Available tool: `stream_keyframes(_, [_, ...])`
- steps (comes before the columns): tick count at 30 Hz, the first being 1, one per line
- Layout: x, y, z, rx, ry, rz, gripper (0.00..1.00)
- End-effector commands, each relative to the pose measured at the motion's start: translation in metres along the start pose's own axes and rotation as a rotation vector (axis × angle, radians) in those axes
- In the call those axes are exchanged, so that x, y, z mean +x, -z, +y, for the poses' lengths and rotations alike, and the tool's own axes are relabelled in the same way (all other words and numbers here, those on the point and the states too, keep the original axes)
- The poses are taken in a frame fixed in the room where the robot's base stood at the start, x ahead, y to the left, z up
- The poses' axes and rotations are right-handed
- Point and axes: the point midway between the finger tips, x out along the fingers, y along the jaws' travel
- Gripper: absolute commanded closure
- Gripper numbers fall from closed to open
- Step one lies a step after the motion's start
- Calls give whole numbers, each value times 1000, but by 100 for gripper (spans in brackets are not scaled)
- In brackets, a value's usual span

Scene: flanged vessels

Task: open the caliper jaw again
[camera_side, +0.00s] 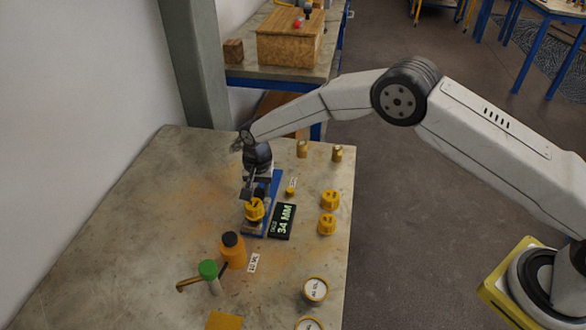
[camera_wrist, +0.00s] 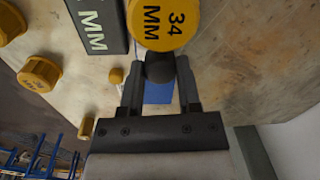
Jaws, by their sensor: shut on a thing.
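My gripper (camera_side: 250,188) points down over the blue caliper (camera_side: 274,188) on the bench. In the wrist view my gripper (camera_wrist: 160,72) has its two fingers on either side of a dark rounded knob (camera_wrist: 160,66) and is shut on it. The knob appears to belong to the caliper jaw; the joint is hidden. A yellow flanged vessel marked 34 MM (camera_wrist: 158,24) sits just beyond the knob, and it shows at the caliper in the side view (camera_side: 254,210). I cannot tell whether the jaw touches it. A black display reading 34 MM (camera_side: 283,221) lies beside the caliper.
Yellow flanged vessels (camera_side: 330,199) and (camera_side: 326,224) stand right of the display. An orange bottle with a black cap (camera_side: 233,253) and a green-topped item (camera_side: 208,270) stand nearer the camera. The bench's left side is clear.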

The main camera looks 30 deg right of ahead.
Motion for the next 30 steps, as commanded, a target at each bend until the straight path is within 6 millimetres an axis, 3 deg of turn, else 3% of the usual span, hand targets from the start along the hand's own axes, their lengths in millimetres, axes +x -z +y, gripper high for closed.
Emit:
stream_keyframes(25, [-1,1,0,1,0,0,100])
stream_keyframes(30, [-1,10,1,2,2,2,100])
